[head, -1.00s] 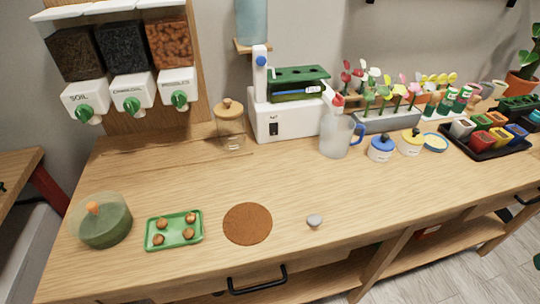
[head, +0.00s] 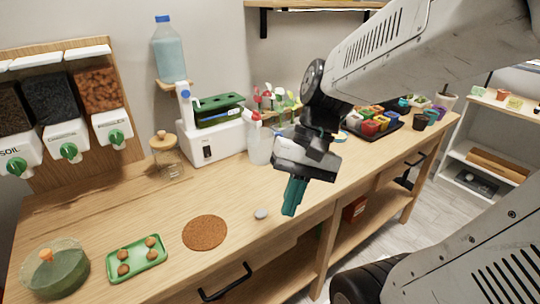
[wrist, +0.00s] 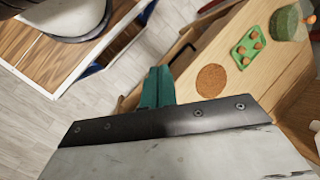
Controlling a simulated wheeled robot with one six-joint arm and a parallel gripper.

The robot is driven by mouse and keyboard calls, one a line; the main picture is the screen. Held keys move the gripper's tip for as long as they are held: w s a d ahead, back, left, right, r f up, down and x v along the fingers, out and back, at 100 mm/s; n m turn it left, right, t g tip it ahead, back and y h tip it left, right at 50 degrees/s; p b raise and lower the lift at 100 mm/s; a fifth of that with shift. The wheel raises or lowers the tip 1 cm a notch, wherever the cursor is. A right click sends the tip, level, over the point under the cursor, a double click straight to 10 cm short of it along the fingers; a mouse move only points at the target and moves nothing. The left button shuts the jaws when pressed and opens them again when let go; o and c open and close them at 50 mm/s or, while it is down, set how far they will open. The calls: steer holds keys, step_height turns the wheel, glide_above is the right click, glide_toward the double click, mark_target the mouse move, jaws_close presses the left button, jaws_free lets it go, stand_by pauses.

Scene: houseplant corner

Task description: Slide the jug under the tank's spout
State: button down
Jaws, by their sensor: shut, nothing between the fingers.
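The tank (head: 169,52), a pale blue see-through container, sits high on a small wooden wall bracket. A white upright (head: 186,108) with a blue knob stands below it; I cannot tell whether this is its spout. The jug (head: 259,148), cloudy and see-through, stands on the bench right of the white machine, with a white and red top above it. My arm hides the bench right of it, and its handle is not clear. My gripper (head: 293,196), with teal fingers, is shut and empty above the bench's front part, right of and nearer than the jug. The fingers also show in the wrist view (wrist: 157,88).
A white machine (head: 212,142) with a green top stands left of the jug. A glass jar (head: 167,160) with a wooden lid is further left. A cork mat (head: 205,232), a grey knob-like piece (head: 261,214) and a green tray (head: 137,258) lie in front. Bench between them is clear.

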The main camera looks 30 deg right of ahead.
steer(key=w+d+f+m+t+y, duration=0.65)
steer(key=w+d+m+y, duration=0.2)
steer(key=m, duration=0.35)
steer(key=d+f+m+t+h, duration=0.4)
steer(key=d+m+t, duration=0.25)
steer(key=d, duration=0.35)
steer(key=d+f+m+t+h, duration=0.4)
steer(key=d+m+t, duration=0.2)
steer(key=d+m, duration=0.25)
glide_toward(266, 145)
steer(key=w+f, duration=0.1)
steer(key=w, duration=0.1)
steer(key=w+f, duration=0.1)
steer(key=w, duration=0.1)
steer(key=w+f, duration=0.1)
steer(key=w, duration=0.1)
steer(key=shift+w+d+f, duration=0.15)
steer(key=shift+w+d, duration=0.25)
steer(key=shift+x, duration=1.25)
steer(key=shift+s, duration=0.1)
steer(key=shift+s, duration=0.1)
